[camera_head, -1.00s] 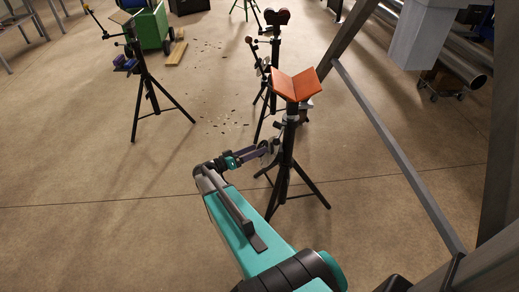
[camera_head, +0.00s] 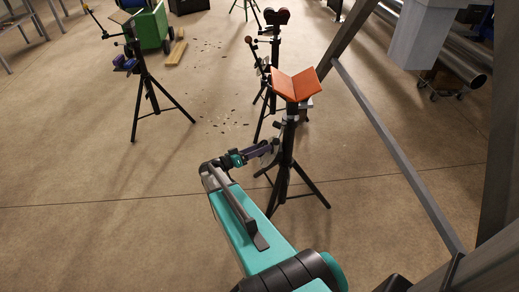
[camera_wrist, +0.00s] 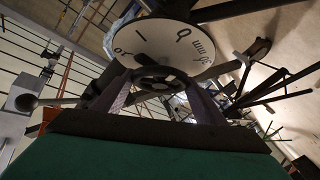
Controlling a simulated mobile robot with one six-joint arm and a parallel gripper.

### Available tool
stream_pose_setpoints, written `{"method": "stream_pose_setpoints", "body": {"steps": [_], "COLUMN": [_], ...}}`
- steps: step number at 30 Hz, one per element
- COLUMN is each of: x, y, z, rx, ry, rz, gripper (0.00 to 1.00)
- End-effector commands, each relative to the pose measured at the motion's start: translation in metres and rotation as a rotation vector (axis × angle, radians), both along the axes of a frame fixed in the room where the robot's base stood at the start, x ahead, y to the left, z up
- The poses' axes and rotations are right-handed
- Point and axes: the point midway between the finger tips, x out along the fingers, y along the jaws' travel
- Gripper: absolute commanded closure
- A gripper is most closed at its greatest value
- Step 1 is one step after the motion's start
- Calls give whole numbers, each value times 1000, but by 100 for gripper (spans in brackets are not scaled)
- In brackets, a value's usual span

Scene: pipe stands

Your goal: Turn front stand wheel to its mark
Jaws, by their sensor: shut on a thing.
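The front stand is a black tripod with an orange V-shaped head (camera_head: 295,86), at the middle right in the head view. Its pale, disc-like wheel part (camera_head: 270,153) is small on the stand's left side. In the wrist view, a white dial (camera_wrist: 160,40) with black digits and strokes fills the upper middle, and a dark wheel hub (camera_wrist: 158,78) sits below its centre. My gripper (camera_head: 262,154) reaches the wheel from the left. In the wrist view its two fingers (camera_wrist: 158,92) stand on either side of the hub and are shut on it. I cannot make out the target mark.
Another stand (camera_head: 140,70) is at left, and further dark stands (camera_head: 272,45) are behind the front one. A grey slanted beam (camera_head: 400,155) runs at right. Pipes (camera_head: 450,55) lie on a cart (camera_head: 440,82) at the back right. A green cart (camera_head: 150,25) stands at the back left.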

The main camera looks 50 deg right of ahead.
Motion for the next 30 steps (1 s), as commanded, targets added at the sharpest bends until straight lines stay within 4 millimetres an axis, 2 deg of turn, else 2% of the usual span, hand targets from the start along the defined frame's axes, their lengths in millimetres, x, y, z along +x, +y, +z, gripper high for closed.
{"method": "stream_pose_setpoints", "body": {"steps": [14,30], "x": [-2,-3], "y": [-10,-10], "z": [1,1], "rx": [37,233], "ry": [42,235], "rz": [39,233], "gripper": [57,57]}}
